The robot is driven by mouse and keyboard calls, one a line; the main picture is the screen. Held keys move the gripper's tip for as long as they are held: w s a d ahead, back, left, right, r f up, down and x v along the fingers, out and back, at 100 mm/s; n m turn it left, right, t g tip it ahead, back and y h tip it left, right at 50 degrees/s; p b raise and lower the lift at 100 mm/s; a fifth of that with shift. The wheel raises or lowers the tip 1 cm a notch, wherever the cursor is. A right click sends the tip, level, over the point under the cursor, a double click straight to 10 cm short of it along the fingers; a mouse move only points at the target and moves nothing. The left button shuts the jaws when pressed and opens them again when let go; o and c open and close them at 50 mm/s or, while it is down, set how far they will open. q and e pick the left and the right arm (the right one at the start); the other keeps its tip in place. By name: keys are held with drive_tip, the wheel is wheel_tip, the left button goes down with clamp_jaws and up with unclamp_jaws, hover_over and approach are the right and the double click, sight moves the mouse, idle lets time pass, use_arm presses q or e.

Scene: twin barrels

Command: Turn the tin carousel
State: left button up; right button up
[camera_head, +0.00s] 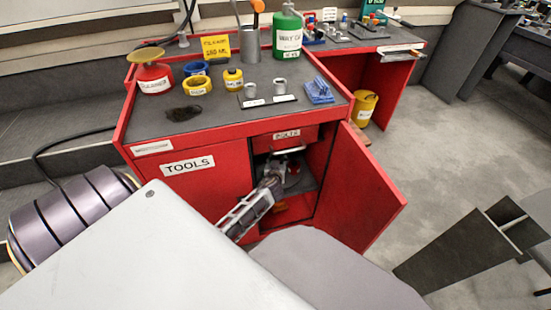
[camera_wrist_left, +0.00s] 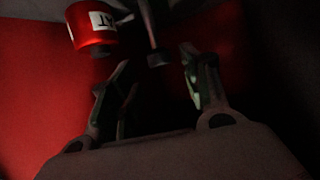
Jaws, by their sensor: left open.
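The tin carousel is inside the open cabinet of the red workbench. In the head view only a dark grey part (camera_head: 305,181) of what looks like its disc shows, beyond my left gripper (camera_head: 274,178). In the left wrist view a red tin (camera_wrist_left: 90,27) with a white label, partly reading "AT", is at the upper left. A dark post (camera_wrist_left: 149,25) with a wider end is near the top middle. My left gripper (camera_wrist_left: 155,66) is open, fingers apart, with nothing seen between them. The tin and post lie beyond the fingertips; contact cannot be told. My right gripper is not in view.
The red cabinet door (camera_head: 358,185) stands open at the right. A drawer (camera_head: 287,137) with a handle is above the opening, and a closed TOOLS door (camera_head: 205,190) is at the left. The benchtop (camera_head: 215,113) holds several containers. Grey floor (camera_head: 425,150) is clear at the right.

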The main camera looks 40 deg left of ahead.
use_arm(q)
drive_tip(key=v, duration=0.8)
idle(0.6)
